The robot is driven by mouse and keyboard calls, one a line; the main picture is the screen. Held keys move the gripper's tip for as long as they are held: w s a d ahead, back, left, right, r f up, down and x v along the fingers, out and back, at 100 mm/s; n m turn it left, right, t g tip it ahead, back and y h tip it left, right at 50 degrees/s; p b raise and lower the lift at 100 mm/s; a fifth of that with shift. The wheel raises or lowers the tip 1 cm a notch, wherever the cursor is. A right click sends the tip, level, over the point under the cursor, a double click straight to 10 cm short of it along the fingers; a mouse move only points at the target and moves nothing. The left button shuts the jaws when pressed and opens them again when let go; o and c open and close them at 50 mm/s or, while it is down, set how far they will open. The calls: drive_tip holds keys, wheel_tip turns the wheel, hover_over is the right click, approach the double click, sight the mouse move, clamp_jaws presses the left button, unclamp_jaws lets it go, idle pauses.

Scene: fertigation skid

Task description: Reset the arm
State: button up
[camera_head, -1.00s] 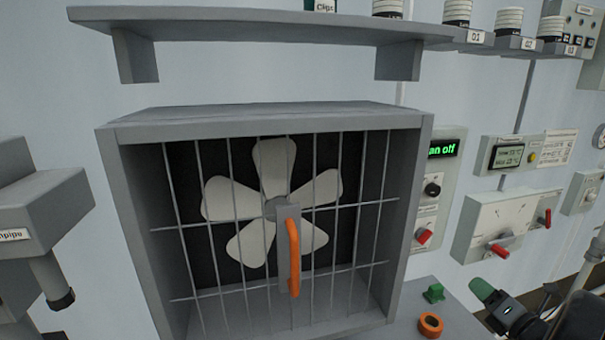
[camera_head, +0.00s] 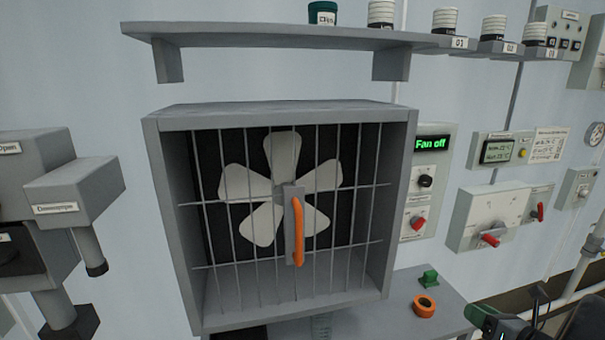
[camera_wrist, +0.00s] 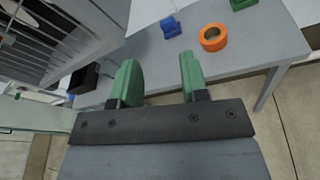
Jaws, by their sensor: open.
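My gripper (camera_wrist: 158,82) shows in the wrist view with two green fingers set apart and nothing between them. It points toward the grey table (camera_wrist: 215,62), where the orange ring and the blue block lie beyond the fingertips. In the head view only a part of my arm's end (camera_head: 487,318) shows at the lower right edge, beside the grey table (camera_head: 385,318). It is to the right of the fan box and touches nothing that I can see.
A grey fan box (camera_head: 160,215) with a wire grille and an orange handle (camera_head: 298,232) stands at centre; its display (camera_head: 433,143) reads "Fan off". An orange ring (camera_head: 425,306) and green block (camera_head: 429,279) lie on the table. Grey dispensers (camera_head: 75,190) are at left.

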drive_tip(key=s+a+f+n+g, duration=0.2)
drive_tip(key=s+a+n+g, duration=0.2)
drive_tip(key=a+n+g, duration=0.55)
drive_tip(key=s+a+f+n+g, duration=0.25)
drive_tip(key=a+n, duration=0.45)
drive_tip(key=n, duration=0.7)
drive_tip(key=s+a+r+n+h, duration=0.1)
drive_tip(key=a+r+n+h, duration=0.1)
drive_tip(key=a+n, duration=0.3)
drive_tip(key=s+a+r+n+t+h, duration=0.1)
drive_tip(key=a+r+n+h, duration=0.1)
drive_tip(key=a+r+n, duration=0.3)
drive_tip(key=n, duration=0.3)
drive_tip(key=shift+s+a+h, duration=0.3)
drive_tip(key=shift+s+a, duration=0.05)
drive_tip(key=shift+s, duration=0.05)
drive_tip(key=shift+r, duration=0.1)
